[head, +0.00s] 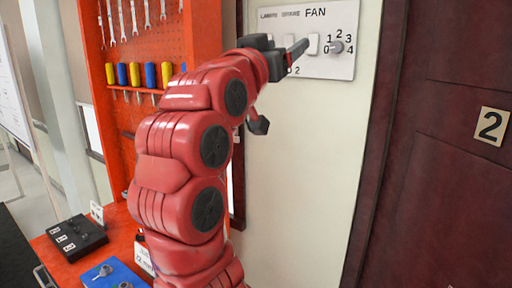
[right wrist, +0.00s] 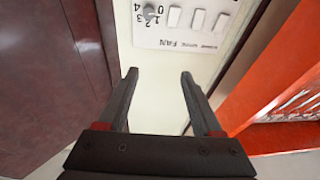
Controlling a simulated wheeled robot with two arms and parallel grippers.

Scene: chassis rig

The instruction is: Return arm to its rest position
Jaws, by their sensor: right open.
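My right gripper (head: 290,54) is raised in front of the white wall panel (head: 345,18), at the end of my red arm. In the right wrist view my right gripper (right wrist: 158,78) has its two fingers spread wide, with nothing between them. The panel (right wrist: 185,38) shows upside down beyond the fingertips, with a visible gap. It carries a fan knob (head: 336,47) with numbers around it and white switches (head: 313,44). My gripper hides part of the switches and lettering in the head view. My left gripper is not in view.
An orange tool rack (head: 205,30) with screwdrivers (head: 135,74) and wrenches stands at the left. An orange bench holds a black box (head: 72,238) and a blue block (head: 115,274). A dark red door (head: 445,160) is at the right. The pale wall below the panel is bare.

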